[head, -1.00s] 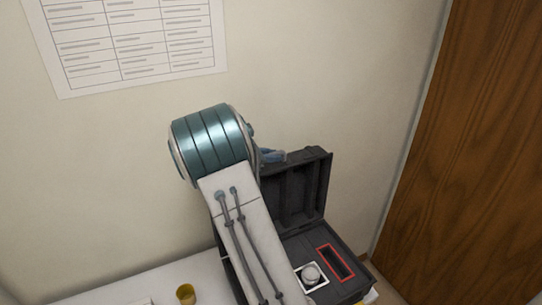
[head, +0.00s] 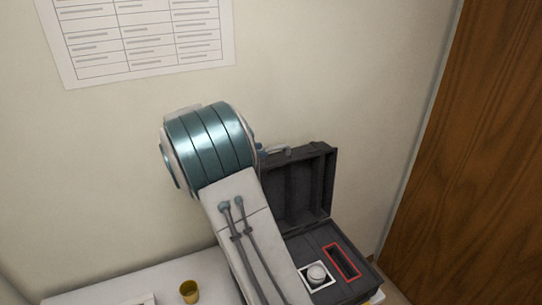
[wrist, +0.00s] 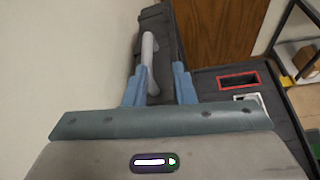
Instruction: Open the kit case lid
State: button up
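The dark grey kit case lid (head: 318,185) stands raised, about upright, at the back of the case base (head: 305,245), so the inside of the case shows. The wrist view also shows the lid (wrist: 160,24) and its light grey handle (wrist: 148,62). The handle shows in the head view (head: 280,149) too. My gripper (wrist: 158,70) has its two blue fingers apart, one on each side of the handle's near end, with gaps visible. In the head view my arm hides most of the gripper and part of the case.
The base holds a red-framed slot (head: 342,263) and a white-framed square with a round knob (head: 317,273). A yellow cup (head: 189,291) stands on the white table (head: 215,270). A wall is behind, a wooden door (head: 470,150) at right. A shelf frame (wrist: 290,45) shows at far right.

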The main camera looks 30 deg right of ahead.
jog(key=b+v, duration=0.1)
jog(key=v, duration=0.5)
